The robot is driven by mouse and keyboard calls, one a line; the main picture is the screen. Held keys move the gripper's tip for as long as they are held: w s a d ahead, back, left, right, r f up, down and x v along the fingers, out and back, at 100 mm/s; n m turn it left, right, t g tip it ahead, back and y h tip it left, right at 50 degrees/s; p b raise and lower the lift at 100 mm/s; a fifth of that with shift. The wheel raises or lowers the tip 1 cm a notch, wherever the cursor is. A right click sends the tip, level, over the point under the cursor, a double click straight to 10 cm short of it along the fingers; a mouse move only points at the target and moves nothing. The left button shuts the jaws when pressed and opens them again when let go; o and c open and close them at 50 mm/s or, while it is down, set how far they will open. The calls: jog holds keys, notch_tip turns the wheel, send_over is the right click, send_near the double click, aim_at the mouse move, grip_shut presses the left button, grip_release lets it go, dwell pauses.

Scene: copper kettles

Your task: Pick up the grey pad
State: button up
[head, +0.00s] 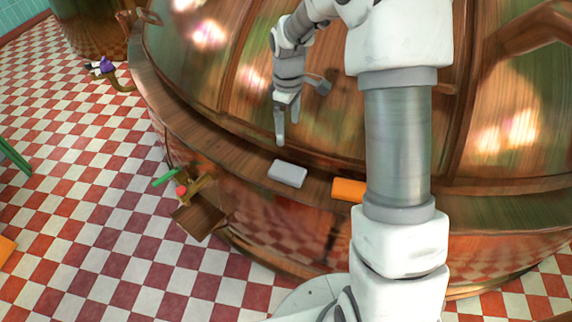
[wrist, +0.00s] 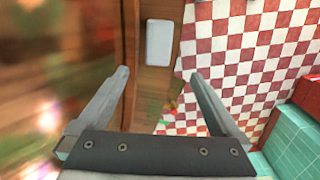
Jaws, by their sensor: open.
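The grey pad (head: 287,174) lies flat on the wooden ledge that runs around the large copper kettle. In the wrist view the pad (wrist: 158,42) is a pale rounded rectangle on the brown ledge, ahead of the fingers and close to the ledge's edge. My gripper (head: 287,132) hangs above the ledge, just behind and above the pad in the head view. In the wrist view my gripper (wrist: 160,82) has its two fingers wide apart with nothing between them. The pad is apart from the fingers and fully visible in both views.
An orange block (head: 349,190) lies on the ledge (head: 240,143) right of the pad, partly hidden by my arm. The curved kettle wall (head: 225,75) rises behind the ledge. A wooden box-like thing (head: 199,220) with green and red parts sits below, above the checkered floor (head: 100,220).

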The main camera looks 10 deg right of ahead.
jog(key=b, duration=0.1)
send_near(288, 170)
notch_tip(288, 170, down, 9)
jog(key=shift+a+r, duration=0.1)
dwell(0.5)
jog(key=shift+c, duration=0.2)
jog(key=c, duration=1.1)
jog(key=shift+r, duration=0.1)
jog(key=shift+c, duration=0.2)
